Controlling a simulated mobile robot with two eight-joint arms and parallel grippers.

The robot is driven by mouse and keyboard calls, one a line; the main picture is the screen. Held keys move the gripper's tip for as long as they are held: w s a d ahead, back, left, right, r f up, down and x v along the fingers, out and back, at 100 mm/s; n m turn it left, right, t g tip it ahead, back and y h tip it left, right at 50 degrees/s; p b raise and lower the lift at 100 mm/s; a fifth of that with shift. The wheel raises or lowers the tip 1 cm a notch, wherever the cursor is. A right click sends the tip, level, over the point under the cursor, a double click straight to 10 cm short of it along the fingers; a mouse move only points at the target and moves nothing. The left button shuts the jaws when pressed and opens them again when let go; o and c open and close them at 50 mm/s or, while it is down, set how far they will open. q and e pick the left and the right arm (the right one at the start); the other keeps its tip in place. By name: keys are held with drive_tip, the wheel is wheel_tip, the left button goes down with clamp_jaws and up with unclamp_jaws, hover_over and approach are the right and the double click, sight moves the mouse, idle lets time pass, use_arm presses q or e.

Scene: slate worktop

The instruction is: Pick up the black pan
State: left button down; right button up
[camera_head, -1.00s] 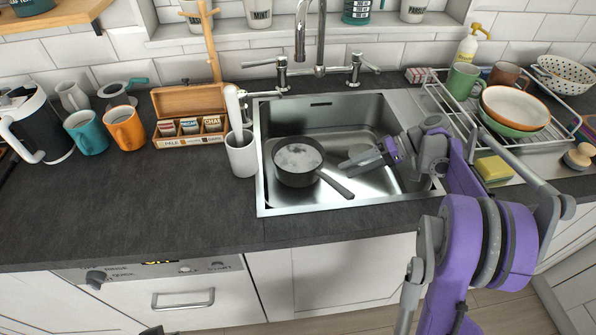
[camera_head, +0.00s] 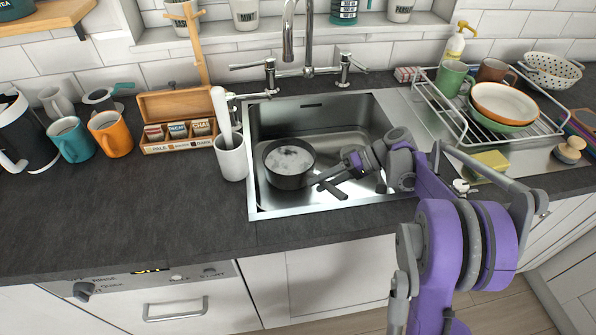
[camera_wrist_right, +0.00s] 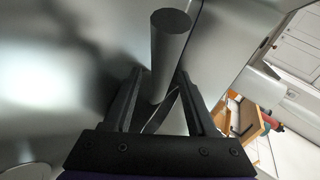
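The black pan (camera_head: 289,179) sits in the left part of the steel sink, upright, with a whitish, mottled inside. Its handle points to the lower right in the head view. My right gripper (camera_head: 326,181) is low in the sink at the handle. In the right wrist view the gripper (camera_wrist_right: 160,88) is open, with the pan's handle (camera_wrist_right: 170,50) showing as a dark cylinder between the two fingers. I cannot tell whether a finger touches it. The pan's bowl is not clearly seen in the wrist view. My left gripper is not in view.
The sink (camera_head: 345,118) walls surround the pan and gripper. A white cup (camera_head: 231,160) stands at the sink's left rim. The tap (camera_head: 309,45) rises behind. A dish rack (camera_head: 455,125) with bowls and a yellow sponge (camera_head: 488,164) are right. The worktop at front left is clear.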

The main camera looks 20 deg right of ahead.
clamp_jaws()
drive_tip(key=shift+r, duration=0.1)
idle(1.1)
